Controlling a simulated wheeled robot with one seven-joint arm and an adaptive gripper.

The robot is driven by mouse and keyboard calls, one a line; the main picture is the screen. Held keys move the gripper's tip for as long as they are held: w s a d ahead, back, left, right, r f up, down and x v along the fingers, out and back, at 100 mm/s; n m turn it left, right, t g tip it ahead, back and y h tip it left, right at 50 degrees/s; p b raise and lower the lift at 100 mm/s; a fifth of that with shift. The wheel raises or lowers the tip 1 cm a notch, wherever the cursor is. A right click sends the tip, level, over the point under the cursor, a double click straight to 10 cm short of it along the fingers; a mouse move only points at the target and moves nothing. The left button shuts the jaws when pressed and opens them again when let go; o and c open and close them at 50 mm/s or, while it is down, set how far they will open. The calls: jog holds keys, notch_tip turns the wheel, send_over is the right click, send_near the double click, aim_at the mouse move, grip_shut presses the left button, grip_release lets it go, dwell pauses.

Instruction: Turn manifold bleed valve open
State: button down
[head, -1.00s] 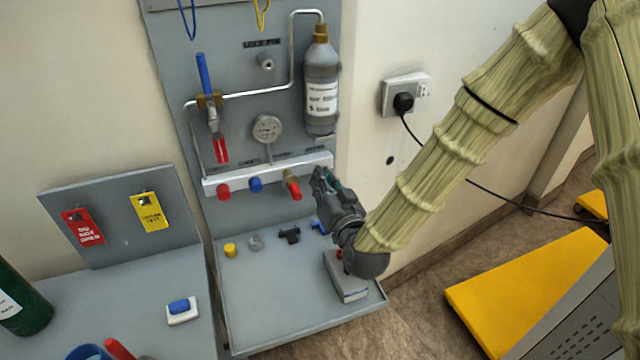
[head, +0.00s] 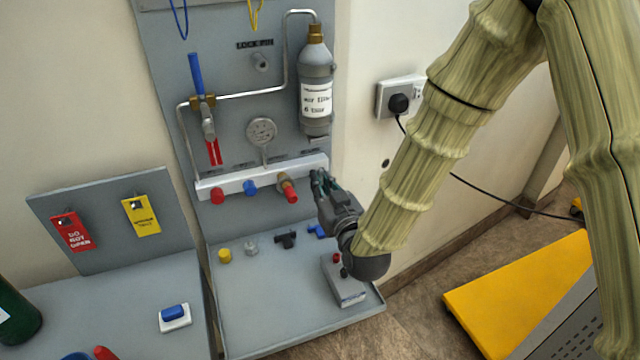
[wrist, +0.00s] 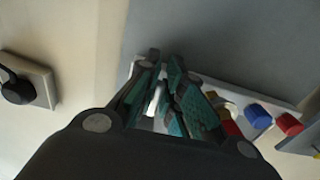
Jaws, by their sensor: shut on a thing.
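The white manifold bar (head: 232,184) runs across the lower part of the grey panel. My gripper (head: 319,180) is at the bar's right end, coming in from the lower right. In the wrist view my gripper's green-padded fingers (wrist: 168,90) are close together around a small pale piece, which I take to be the manifold bleed valve (wrist: 154,99). Most of it is hidden by the fingers, so its turn position cannot be told. In the head view the fingers cover it.
A red knob (head: 217,196), a blue knob (head: 249,187) and a brass fitting with a red end (head: 288,188) sit on the bar left of my gripper. A gauge (head: 262,131) is above. Loose parts and a grey box (head: 344,284) lie on the shelf below.

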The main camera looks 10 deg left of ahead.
jog(key=shift+s+f, duration=0.1)
jog(key=shift+f, duration=0.05)
jog(key=c, duration=1.5)
grip_release()
jog(key=shift+c, duration=0.2)
jog(key=v, duration=1.2)
